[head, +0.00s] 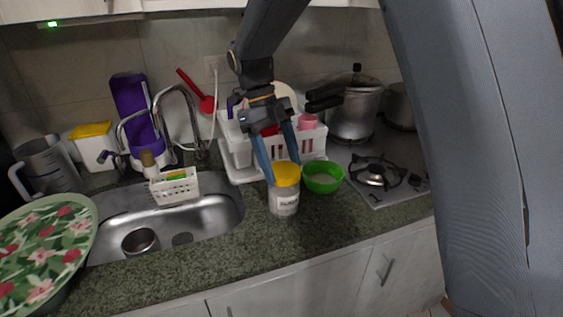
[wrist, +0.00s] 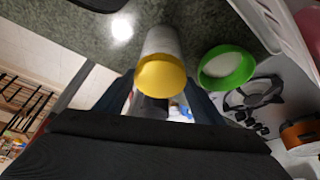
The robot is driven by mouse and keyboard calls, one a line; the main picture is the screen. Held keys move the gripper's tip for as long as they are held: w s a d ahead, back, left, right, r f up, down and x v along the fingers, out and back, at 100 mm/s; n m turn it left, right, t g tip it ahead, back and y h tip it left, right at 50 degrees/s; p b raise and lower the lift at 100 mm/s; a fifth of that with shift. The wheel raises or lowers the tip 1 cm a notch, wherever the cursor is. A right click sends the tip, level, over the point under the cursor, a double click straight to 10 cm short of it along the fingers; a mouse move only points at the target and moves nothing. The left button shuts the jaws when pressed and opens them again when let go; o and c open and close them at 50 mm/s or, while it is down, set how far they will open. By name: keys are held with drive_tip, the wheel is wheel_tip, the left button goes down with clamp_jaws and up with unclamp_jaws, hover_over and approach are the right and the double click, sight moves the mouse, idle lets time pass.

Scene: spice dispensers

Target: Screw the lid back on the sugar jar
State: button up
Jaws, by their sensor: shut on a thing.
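The sugar jar (head: 284,203) stands upright on the granite counter, a clear-white cylinder with a label. A yellow lid (head: 286,174) sits on top of it; how tightly it is seated I cannot tell. My gripper (head: 283,172) points down over the jar, its blue fingers on either side of the yellow lid, shut on it. In the wrist view the yellow lid (wrist: 161,76) lies between the fingers, with the pale jar body (wrist: 162,42) beyond it.
A green bowl (head: 322,177) stands close to the right of the jar. A sink (head: 215,212) is to the left. A white dish rack (head: 240,150) is behind, and a stove (head: 385,180) with a pressure cooker (head: 352,112) is at right. The counter in front of the jar is clear.

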drive_tip(key=shift+m+g+p, duration=0.3)
drive_tip(key=shift+m+p, duration=0.35)
drive_tip(key=shift+m, duration=0.35)
drive_tip(key=o, duration=0.9)
drive_tip(key=shift+y, duration=0.3)
